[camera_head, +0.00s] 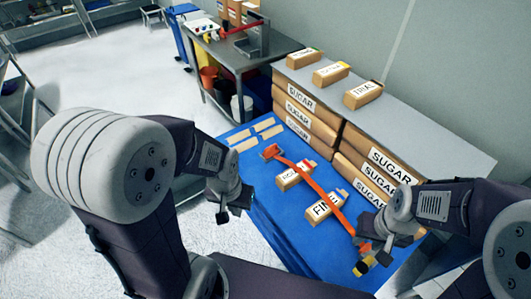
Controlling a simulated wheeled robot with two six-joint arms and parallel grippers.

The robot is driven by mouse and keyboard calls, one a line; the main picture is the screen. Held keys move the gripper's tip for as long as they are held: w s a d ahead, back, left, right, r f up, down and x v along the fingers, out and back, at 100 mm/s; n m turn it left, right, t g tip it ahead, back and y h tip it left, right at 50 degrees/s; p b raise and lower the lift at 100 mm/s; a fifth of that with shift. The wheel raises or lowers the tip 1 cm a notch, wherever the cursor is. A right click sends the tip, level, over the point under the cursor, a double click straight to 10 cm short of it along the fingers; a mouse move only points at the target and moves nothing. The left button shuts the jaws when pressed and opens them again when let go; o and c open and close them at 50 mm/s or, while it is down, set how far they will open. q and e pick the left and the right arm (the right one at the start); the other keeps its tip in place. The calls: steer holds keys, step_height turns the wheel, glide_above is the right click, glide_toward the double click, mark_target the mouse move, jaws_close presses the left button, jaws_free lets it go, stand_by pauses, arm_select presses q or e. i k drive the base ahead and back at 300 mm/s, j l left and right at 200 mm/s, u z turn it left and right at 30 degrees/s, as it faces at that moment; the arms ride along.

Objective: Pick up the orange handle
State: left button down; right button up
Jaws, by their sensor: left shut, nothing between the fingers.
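The orange handle (318,187) is a long flat bar. It runs diagonally over the blue table, from a wider orange-red end (272,152) at the back left towards my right gripper (366,256). My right gripper is at the near end of the bar, by a small yellow piece. The arm hides part of this spot, and I cannot tell whether the fingers grip the bar. My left gripper (231,211) is shut and empty beside the table's left edge, apart from the handle.
Two labelled packs, one marked FINE (322,208) and another (292,177), lie beside the bar. Stacked SUGAR packs (305,110) fill a grey shelf behind. Several pale flat blocks (264,125) lie at the back left. A metal side table (252,45) stands further back.

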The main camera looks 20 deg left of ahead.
mark_target(270, 150)
steer(key=i+j+u, duration=0.1)
steer(key=i+j, duration=0.3)
steer(key=j, duration=0.25)
steer(key=i+j+u, duration=0.1)
steer(key=i+j, duration=0.35)
steer(key=j, duration=0.15)
steer(key=i+j+u, duration=0.1)
steer(key=i+j, duration=0.35)
steer(key=j, duration=0.15)
